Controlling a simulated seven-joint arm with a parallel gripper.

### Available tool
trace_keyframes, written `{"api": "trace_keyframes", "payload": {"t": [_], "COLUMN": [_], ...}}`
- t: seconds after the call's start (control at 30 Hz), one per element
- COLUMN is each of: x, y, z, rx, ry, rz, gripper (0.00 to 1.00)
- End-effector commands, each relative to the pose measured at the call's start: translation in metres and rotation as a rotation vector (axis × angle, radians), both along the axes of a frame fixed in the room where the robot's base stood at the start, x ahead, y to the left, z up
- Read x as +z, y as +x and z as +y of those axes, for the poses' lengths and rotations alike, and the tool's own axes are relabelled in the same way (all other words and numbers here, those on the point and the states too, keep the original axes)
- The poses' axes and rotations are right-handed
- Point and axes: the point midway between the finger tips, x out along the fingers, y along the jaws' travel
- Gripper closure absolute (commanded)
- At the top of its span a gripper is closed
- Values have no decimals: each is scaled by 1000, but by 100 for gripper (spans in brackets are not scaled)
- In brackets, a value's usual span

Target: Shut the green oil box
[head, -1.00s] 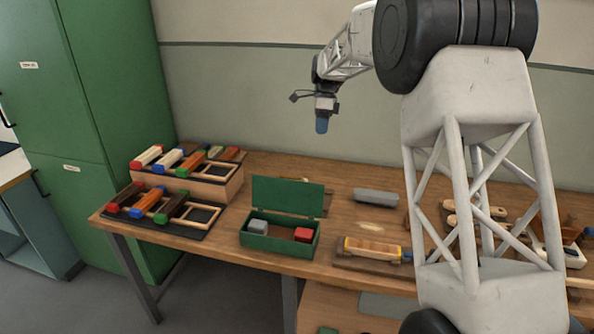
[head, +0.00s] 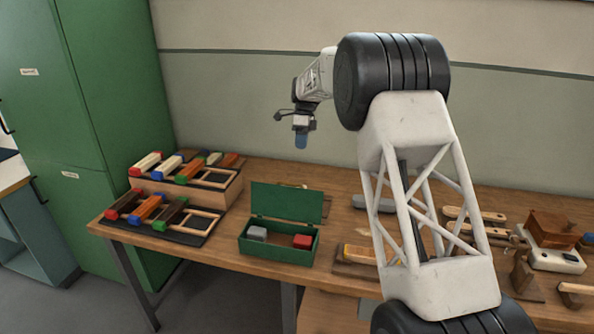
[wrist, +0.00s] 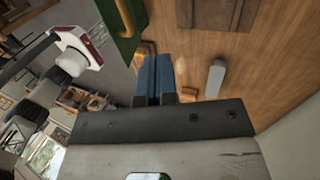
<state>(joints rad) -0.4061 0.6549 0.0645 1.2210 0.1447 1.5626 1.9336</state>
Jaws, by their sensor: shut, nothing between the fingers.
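The green oil box (head: 277,253) stands on the bench in the head view, its lid (head: 287,203) raised upright at the back. Inside it lie a grey block (head: 256,234) and a red block (head: 302,241). My gripper (head: 301,141) hangs in the air above and behind the box, fingers pointing down, apart from the lid. In the wrist view the blue fingers of my gripper (wrist: 154,78) are together with nothing between them. A green part of the box (wrist: 126,20) shows at the top there, cut off by the frame.
Racks of coloured-ended brushes (head: 190,172) stand left of the box. A grey block (head: 372,203) lies to its right, and a wooden brush piece (head: 358,254) lies nearer the front edge. More wooden tools (head: 474,215) lie farther right. Green cabinets (head: 125,90) stand at the left.

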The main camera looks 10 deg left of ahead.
Motion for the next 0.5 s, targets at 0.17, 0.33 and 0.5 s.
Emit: {"api": "trace_keyframes", "payload": {"t": [0.17, 0.33, 0.5], "x": [-5, -19, -39], "y": [-2, -8, -17], "z": [0, 0, 0], "rx": [0, 0, 0], "ry": [0, -1, -1], "rz": [1, 1, 1], "gripper": [100, 100, 100]}}
